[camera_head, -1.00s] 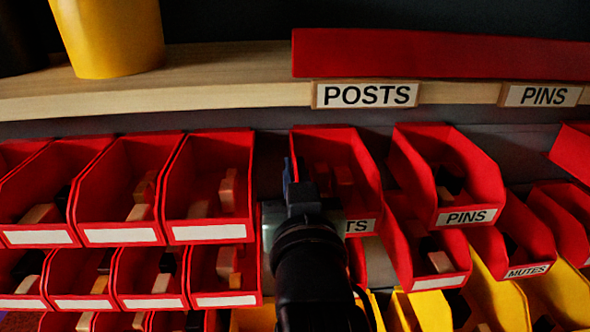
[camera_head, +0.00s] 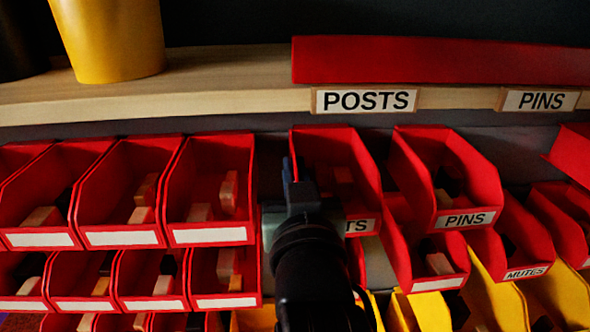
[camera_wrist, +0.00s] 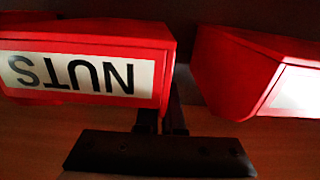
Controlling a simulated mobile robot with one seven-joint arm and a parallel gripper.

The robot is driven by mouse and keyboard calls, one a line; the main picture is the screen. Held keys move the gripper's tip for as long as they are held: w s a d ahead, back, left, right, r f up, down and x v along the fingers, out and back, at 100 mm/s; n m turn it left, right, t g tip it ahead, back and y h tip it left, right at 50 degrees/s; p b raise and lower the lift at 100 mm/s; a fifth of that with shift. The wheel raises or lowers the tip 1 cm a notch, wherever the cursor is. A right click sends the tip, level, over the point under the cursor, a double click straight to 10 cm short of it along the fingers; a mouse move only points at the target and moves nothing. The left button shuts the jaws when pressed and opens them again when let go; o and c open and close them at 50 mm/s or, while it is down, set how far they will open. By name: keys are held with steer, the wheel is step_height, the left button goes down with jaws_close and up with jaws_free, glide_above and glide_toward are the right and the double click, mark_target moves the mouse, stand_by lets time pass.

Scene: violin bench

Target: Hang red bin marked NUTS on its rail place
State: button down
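The red bin marked NUTS (camera_wrist: 82,70) fills the upper left of the wrist view, its label upside down there. In the head view, the red bin (camera_head: 362,185) below the POSTS sign shows only "TS" of its label; it appears to be the same bin. It sits about level with the upper row. My gripper (camera_head: 292,180) is at its left side and covers part of its front. In the wrist view the close-set fingers (camera_wrist: 162,118) of my gripper meet the bin's side edge and appear shut on it. Whether the bin's back is on the rail is hidden.
A red bin with a blank label (camera_head: 210,190) stands left of my gripper across a dark gap. A PINS bin (camera_head: 465,180) is close on the right. Above are the wooden shelf (camera_head: 210,95), its POSTS sign (camera_head: 366,100) and a yellow pot (camera_head: 110,40). More bins crowd below.

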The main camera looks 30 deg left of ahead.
mark_target(297, 177)
steer(key=shift+r+p, duration=0.45)
steer(key=shift+r, duration=0.2)
stand_by(0.3)
steer(key=shift+v, duration=1.5)
stand_by(1.0)
steer(key=shift+f, duration=0.1)
